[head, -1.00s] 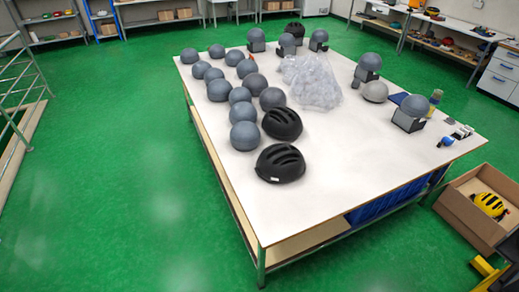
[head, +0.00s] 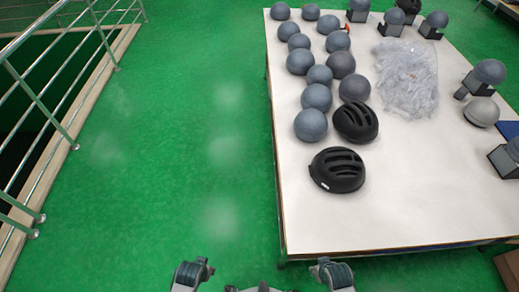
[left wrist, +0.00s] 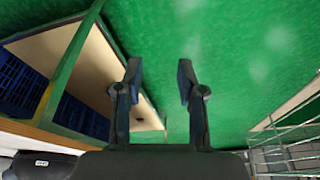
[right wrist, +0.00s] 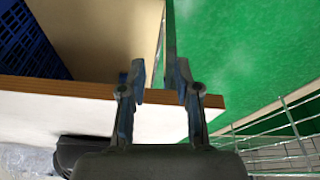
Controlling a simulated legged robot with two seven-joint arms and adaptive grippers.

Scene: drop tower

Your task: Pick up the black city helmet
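Two vented black helmets sit on the white table (head: 350,215). The nearer helmet (head: 338,170) has a small white label and lies close to the table's left edge. The other black helmet (head: 356,122) is just behind it. Which one is the city helmet I cannot tell. My left gripper (left wrist: 159,75) is open and empty, with green floor beyond its fingers. My right gripper (right wrist: 159,75) is open and empty beside the table's wooden edge. Both arms show at the bottom of the head view, apart from the helmets. A dark helmet (right wrist: 72,150) is partly visible in the right wrist view.
Several grey balls (head: 310,125) stand in rows behind the black helmets. A heap of clear plastic (head: 407,78) lies in the table's middle. Grey heads on stands (head: 485,75) line the right side. A railing (head: 60,90) is at left. Green floor (head: 180,150) between is clear.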

